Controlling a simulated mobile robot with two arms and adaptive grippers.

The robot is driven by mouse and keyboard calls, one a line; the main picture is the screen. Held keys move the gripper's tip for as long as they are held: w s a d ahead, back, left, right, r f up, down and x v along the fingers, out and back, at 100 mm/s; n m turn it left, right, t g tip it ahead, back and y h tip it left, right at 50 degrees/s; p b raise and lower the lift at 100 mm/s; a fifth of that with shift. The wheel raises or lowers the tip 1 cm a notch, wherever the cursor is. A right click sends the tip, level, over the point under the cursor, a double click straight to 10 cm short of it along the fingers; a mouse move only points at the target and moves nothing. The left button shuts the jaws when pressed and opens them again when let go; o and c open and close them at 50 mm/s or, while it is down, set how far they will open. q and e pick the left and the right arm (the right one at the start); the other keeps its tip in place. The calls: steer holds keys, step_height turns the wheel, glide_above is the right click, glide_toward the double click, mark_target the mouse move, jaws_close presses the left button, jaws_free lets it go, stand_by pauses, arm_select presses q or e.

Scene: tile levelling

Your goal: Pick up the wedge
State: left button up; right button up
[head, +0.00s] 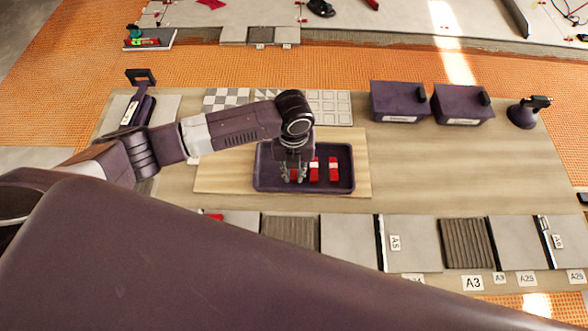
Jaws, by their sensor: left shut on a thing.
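A dark purple tray (345,184) lies on a light wooden board (220,178) in the middle of the head view. Two red wedges with pale bands stand side by side in the tray, one in the middle (314,174) and one farther right (333,173). My left gripper (293,176) points down into the left half of the tray, just left of these two. It is shut on a red wedge, mostly hidden by the fingers. I cannot tell whether that wedge still touches the tray floor. My right gripper is not in view.
Patterned tile samples (330,104) lie behind the tray. Two purple boxes (400,102) (463,104) and a suction-cup tool (526,112) stand at the back right. Labelled tiles (410,243) line the near edge. The board right of the tray is clear.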

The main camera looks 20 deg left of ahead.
mark_target(294, 176)
arm_select(q)
steer(key=shift+r, duration=0.1)
step_height(294, 176, up, 20)
steer(key=b, duration=0.1)
steer(key=shift+b, duration=0.35)
stand_by(0.6)
